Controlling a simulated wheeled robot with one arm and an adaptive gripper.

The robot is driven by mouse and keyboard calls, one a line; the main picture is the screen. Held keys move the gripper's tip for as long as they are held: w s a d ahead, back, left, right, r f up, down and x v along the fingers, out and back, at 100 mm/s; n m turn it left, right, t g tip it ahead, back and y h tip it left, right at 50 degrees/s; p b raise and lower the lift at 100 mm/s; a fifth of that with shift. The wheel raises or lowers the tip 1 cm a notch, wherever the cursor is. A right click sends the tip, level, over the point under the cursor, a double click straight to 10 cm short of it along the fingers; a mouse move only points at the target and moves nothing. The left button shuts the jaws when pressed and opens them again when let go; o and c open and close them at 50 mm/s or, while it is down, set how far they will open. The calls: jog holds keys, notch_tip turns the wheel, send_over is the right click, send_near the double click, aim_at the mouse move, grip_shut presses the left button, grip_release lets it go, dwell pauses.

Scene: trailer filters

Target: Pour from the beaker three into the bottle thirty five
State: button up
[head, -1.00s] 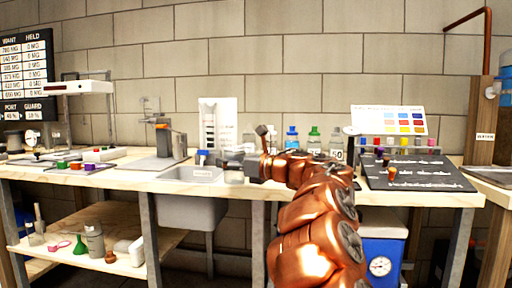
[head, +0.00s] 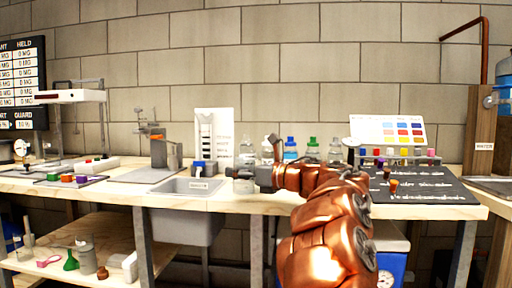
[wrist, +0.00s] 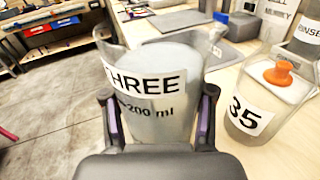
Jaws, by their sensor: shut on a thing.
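Beaker three (wrist: 150,85) is a clear beaker with a white "THREE" label and a 200 ml mark. It fills the middle of the wrist view, upright or nearly so, with a pale, cloudy look inside. My gripper (wrist: 160,98) is shut on it, one finger on each side. In the head view my gripper (head: 256,178) holds the small-looking beaker (head: 243,186) over the bench, right of the sink. Bottle thirty five (wrist: 250,117) is clear glass with a "35" label, to the right of the beaker and apart from it. An orange stopper-like piece (wrist: 283,74) shows at the bottle; whether inside or behind is unclear.
The sink (head: 193,187) lies left of my gripper. Several capped bottles (head: 290,150) stand at the back of the bench, partly behind my arm. A dark mat (head: 425,188) with small coloured pieces lies at the right. Another labelled bottle (wrist: 307,36) stands beyond bottle thirty five.

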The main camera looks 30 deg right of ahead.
jog(key=m+p, duration=0.1)
jog(key=p, duration=0.3)
jog(key=d+r+m+p, duration=0.1)
jog(key=p, duration=0.3)
jog(key=w+m+p, duration=0.1)
jog(key=m+p, duration=0.1)
jog(key=p, duration=0.2)
jog(key=shift+d+r+g, duration=0.2)
jog(key=shift+r+g, duration=0.15)
jog(key=shift+g, duration=0.05)
jog(key=shift+w+r+m+p, duration=0.2)
jog(key=shift+m+p, duration=0.1)
jog(key=shift+p, duration=0.95)
jog(key=r+p, duration=0.1)
jog(key=p, duration=0.2)
jog(key=r+m+p, duration=0.1)
jog(key=p, duration=0.1)
jog(key=d+r+p, duration=0.1)
jog(key=p, duration=0.2)
jog(key=shift+w+r+m+g+p, duration=0.25)
jog(key=shift+r+m+g+p, duration=0.05)
jog(key=shift+r+g+p, duration=0.1)
jog(key=shift+f+m+p, duration=0.25)
jog(key=shift+m+p, duration=0.35)
jog(key=shift+p, duration=1.25)
